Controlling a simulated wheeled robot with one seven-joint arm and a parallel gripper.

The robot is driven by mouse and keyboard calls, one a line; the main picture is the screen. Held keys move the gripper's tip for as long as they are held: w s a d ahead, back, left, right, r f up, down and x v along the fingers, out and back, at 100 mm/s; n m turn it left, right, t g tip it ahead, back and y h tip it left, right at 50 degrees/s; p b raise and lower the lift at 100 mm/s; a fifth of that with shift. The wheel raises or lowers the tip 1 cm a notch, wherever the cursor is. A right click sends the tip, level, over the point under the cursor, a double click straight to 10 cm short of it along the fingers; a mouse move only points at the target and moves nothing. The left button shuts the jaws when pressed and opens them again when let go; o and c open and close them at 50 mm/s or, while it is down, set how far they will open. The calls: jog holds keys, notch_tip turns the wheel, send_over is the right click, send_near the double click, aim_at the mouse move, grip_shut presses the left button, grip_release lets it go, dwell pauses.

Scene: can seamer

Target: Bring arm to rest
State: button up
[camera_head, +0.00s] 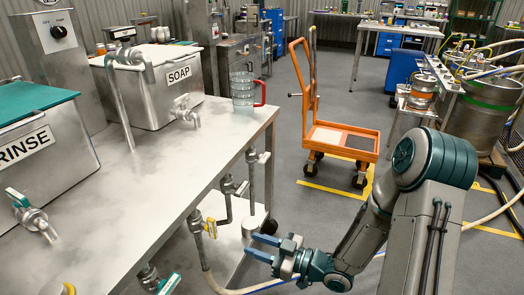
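My gripper (259,246) is at the lower middle of the head view, beside the right edge of the steel table and lower than its top. Its two blue fingers point left and are spread apart. Nothing shows between them. My arm (365,235) is bent, running from the lower right down to the gripper.
The steel table (150,190) bears a soap tank (165,85), a rinse tank (40,140) and a clear jug with a red handle (243,90). Valves and pipes (232,188) hang along its edge near my gripper. An orange cart (340,137) stands on the floor behind.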

jog(key=w+d+r+m+t+h+p, duration=0.1)
jog(key=w+d+r+m+h+p, duration=0.15)
jog(key=d+r+h+p, duration=0.55)
jog(key=w+d+r+m+h+p, duration=0.2)
jog(key=d+r+m+h+p, duration=0.2)
jog(key=d+r+h+p, duration=0.35)
jog(key=s+r+m+g+h+p, duration=0.1)
jog(key=s+r+m+g+p, duration=0.4)
jog(key=s+r, duration=1.3)
notch_tip(320, 180, up, 3)
jog(key=m+p, duration=0.2)
jog(key=p, duration=0.1)
jog(key=shift+d+f+p, duration=0.2)
jog(key=shift+d+p, duration=0.15)
jog(key=shift+d, duration=0.05)
jog(key=shift+s, duration=0.15)
